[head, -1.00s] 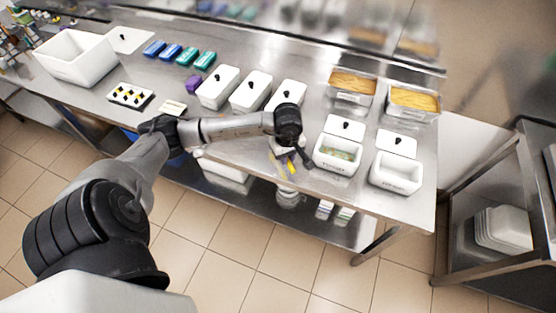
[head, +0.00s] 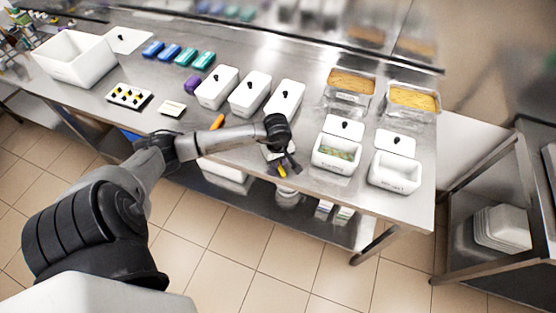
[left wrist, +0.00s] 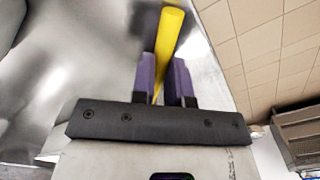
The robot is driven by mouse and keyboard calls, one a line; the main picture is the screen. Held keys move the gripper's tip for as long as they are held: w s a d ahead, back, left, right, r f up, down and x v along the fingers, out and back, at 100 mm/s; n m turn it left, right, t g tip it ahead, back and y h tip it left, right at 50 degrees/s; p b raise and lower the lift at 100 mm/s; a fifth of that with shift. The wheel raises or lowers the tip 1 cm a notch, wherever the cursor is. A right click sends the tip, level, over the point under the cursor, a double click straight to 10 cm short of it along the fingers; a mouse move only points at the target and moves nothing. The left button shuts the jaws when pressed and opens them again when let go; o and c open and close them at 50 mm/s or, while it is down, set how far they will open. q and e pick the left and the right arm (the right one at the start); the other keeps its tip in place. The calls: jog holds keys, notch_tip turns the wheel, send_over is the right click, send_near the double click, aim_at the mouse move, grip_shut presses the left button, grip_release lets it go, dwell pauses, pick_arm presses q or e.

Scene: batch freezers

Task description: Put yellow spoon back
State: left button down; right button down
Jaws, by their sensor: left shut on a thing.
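My left gripper (head: 287,162) is over the front edge of the steel table, right of the middle. It is shut on the yellow spoon (head: 282,171), which shows as a small yellow piece at the fingertips. In the left wrist view, the spoon's yellow handle (left wrist: 168,35) stands between the two purple fingers (left wrist: 163,80) and points away from the gripper. The far end of the spoon cannot be made out. My right gripper is not in view.
Several lidded white tubs (head: 250,94) stand behind my arm. Two open white containers (head: 335,160) (head: 394,179) stand to the right, with metal trays (head: 349,93) behind. An orange item (head: 217,121) lies beside my arm. A white container partly shows behind my wrist.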

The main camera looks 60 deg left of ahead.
pick_arm(q)
jog(key=shift+f, duration=0.15)
jog(key=c, duration=1.1)
grip_release()
